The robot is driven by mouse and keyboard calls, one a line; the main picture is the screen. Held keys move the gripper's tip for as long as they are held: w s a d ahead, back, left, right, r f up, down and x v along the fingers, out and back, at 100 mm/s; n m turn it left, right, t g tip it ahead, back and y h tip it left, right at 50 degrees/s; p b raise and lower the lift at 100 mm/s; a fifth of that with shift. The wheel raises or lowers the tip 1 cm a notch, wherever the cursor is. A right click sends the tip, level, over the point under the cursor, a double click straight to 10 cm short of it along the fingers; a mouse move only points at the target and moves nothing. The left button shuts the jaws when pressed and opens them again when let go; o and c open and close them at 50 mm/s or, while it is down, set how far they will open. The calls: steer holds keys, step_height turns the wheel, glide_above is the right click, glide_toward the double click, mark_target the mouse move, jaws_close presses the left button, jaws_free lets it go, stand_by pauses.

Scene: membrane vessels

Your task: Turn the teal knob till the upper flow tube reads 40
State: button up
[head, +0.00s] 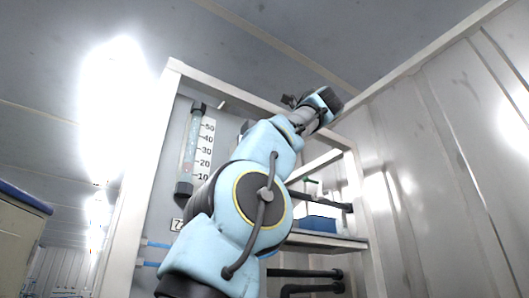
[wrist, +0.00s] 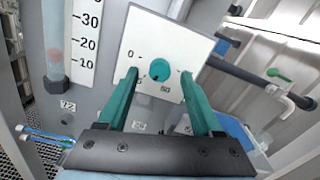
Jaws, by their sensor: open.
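The teal knob (wrist: 161,69) sits on a white dial panel (wrist: 143,42) with 0 at the upper left and a dark mark on its face. My gripper (wrist: 160,73) is open, its two teal fingers on either side of the knob; I cannot tell whether they touch it. A clear flow tube (wrist: 54,30) stands left of the panel, with a faint reddish float a little below the 20 mark. The tube also shows in the head view (head: 189,150) beside a 10 to 50 scale. In the head view my arm hides the knob.
Dark pipes (wrist: 255,80) and a green-handled valve (wrist: 278,75) lie right of the panel. A blue box (head: 318,224) rests on a shelf (head: 335,242) at the right. A pale frame post (head: 140,190) stands left of the tube.

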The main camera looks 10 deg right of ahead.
steer(key=v, duration=0.9)
stand_by(0.3)
